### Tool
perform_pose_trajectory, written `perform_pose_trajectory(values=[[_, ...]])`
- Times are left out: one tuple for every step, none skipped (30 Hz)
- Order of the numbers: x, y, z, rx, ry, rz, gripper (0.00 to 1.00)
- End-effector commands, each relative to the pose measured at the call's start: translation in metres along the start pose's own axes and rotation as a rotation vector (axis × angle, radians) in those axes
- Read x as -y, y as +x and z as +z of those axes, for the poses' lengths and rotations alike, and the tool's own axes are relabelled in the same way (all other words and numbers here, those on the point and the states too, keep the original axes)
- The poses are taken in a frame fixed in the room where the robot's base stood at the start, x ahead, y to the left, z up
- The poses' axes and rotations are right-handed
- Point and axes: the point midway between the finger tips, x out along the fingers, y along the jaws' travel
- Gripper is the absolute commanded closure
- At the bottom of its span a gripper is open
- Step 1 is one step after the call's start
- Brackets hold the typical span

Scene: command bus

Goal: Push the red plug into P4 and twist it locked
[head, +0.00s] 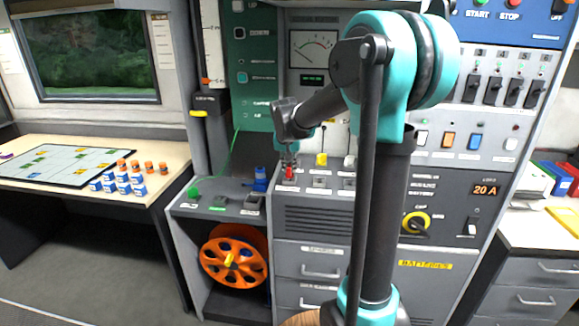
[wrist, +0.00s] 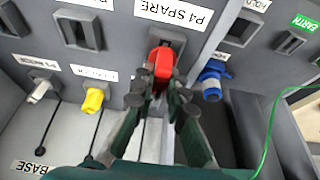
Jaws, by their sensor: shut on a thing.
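The red plug (wrist: 162,63) is between my gripper's fingertips (wrist: 161,88) in the wrist view. Its far end is at the socket under the upside-down "P4 SPARE" label (wrist: 175,14). I cannot tell how deep it sits or whether it is turned. The socket's opening is largely hidden behind the plug. In the head view the red plug (head: 289,173) shows small below my gripper (head: 289,158), at the console's sloped socket row. My gripper is shut on the plug.
Close beside it are a blue plug (wrist: 213,78) with a green cable (wrist: 271,130) nearby, a yellow plug (wrist: 95,98) and a whitish plug (wrist: 42,89). An orange cable reel (head: 233,257) is below the console. A table with a map (head: 70,164) stands left.

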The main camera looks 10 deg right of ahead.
Motion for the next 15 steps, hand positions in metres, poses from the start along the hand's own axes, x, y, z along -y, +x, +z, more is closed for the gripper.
perform_pose_trajectory(values=[[0.0000,0.0007,0.0002,0.000,0.000,0.000,1.00],[0.0000,0.0011,0.0003,0.000,0.000,0.000,1.00],[0.0001,0.0016,0.0005,0.000,0.000,0.000,1.00],[0.0001,0.0020,0.0006,0.000,0.000,0.000,1.00],[0.0001,0.0023,0.0008,0.000,0.000,0.000,1.00],[0.0001,0.0028,0.0010,0.000,0.000,0.000,1.00],[0.0001,0.0032,0.0011,0.000,0.000,0.000,1.00],[0.0001,0.0036,0.0012,0.000,0.000,0.000,1.00],[0.0001,0.0041,0.0014,0.000,0.000,0.000,1.00],[0.0001,0.0044,0.0015,0.000,0.000,0.000,1.00],[0.0001,0.0048,0.0017,0.000,0.000,0.000,1.00],[0.0001,0.0053,0.0019,0.000,0.000,0.000,1.00],[0.0001,0.0057,0.0021,0.000,0.000,0.000,1.00],[0.0001,0.0061,0.0022,0.000,0.000,0.000,1.00],[0.0001,0.0066,0.0025,0.000,0.000,0.000,1.00]])
